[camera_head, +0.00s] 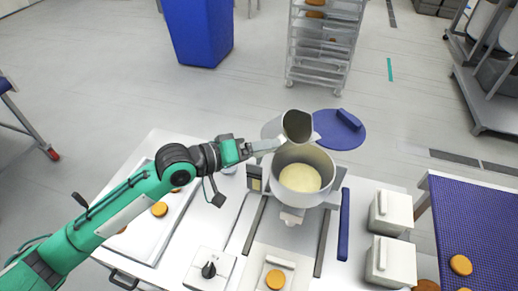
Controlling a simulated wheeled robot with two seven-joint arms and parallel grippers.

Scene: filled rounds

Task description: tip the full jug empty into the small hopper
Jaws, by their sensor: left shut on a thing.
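My left gripper (258,146) is shut on the grey metal jug (273,128), at its lower left side. The jug is tilted over the back rim of the small hopper, with its mouth turned toward the right and the camera. Its inside looks dark grey, and I see no filling in the part that shows. The small hopper (323,160) is a round metal bowl on a white machine, with pale yellow filling at its bottom. My right gripper is not in view.
A blue round lid (340,131) with a handle sits behind the hopper. White lidded boxes (391,213) stand to the right. A tray (150,232) with orange-brown rounds lies left, under my arm. A control box with a black knob (208,270) is in front. A blue-topped belt (480,230) is far right.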

